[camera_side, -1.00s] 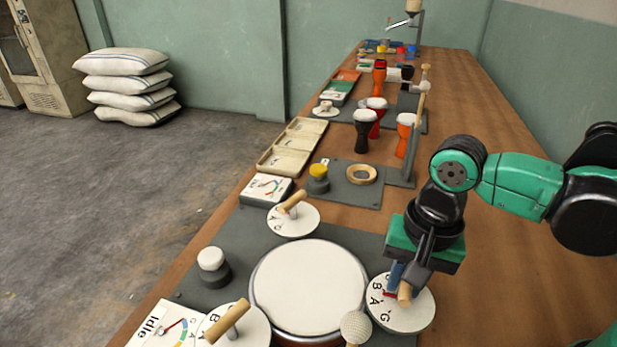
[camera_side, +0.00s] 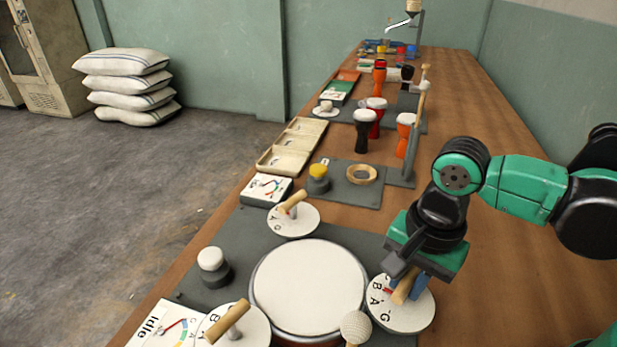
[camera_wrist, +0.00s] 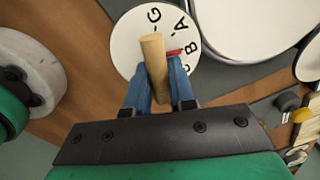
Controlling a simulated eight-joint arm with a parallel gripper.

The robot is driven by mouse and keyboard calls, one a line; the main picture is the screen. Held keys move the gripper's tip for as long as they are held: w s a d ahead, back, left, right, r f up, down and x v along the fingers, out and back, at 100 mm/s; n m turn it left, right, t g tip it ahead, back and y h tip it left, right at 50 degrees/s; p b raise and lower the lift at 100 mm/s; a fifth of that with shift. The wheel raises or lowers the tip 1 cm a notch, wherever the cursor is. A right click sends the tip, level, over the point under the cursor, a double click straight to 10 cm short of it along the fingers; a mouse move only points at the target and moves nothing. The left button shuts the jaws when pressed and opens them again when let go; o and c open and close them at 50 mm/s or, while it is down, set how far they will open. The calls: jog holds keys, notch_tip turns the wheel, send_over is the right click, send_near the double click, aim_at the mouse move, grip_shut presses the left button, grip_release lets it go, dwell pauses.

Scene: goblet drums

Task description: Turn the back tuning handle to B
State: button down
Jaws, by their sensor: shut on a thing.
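My gripper (camera_side: 407,282) is shut on the wooden tuning handle (camera_side: 402,289) of the white lettered dial (camera_side: 408,319) to the right of the big drum. In the wrist view, the blue fingers (camera_wrist: 158,85) stand on either side of the handle (camera_wrist: 154,58). A red pointer (camera_wrist: 173,52) sticks out from the handle over the dial face (camera_wrist: 127,45). In the side view it lies close to the B mark, past A; the exact alignment is hard to tell. The big drum (camera_side: 308,287) with its pale head sits beside the dial.
Two more dials with wooden handles stand at the drum's back left (camera_side: 291,220) and front left (camera_side: 240,330). A gauge box reading Idle (camera_side: 155,325), a white-topped knob (camera_side: 211,260) and a pale ball-headed mallet (camera_side: 356,327) are nearby. Goblet drums (camera_side: 363,130) stand farther back.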

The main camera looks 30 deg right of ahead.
aim_at(412, 276)
jog(key=shift+d, duration=0.1)
jog(key=c, duration=0.8)
grip_release()
jog(key=shift+o, duration=0.2)
jog(key=shift+r, duration=0.1)
jog(key=shift+s+r, duration=0.2)
jog(key=shift+r, duration=2.5)
jog(key=w+d+n+t, duration=0.5)
jog(key=d+n, duration=0.4)
jog(key=n, duration=0.4)
jog(key=shift+w+d+t, duration=0.25)
jog(key=shift+d+t, duration=0.05)
jog(key=shift+t, duration=0.4)
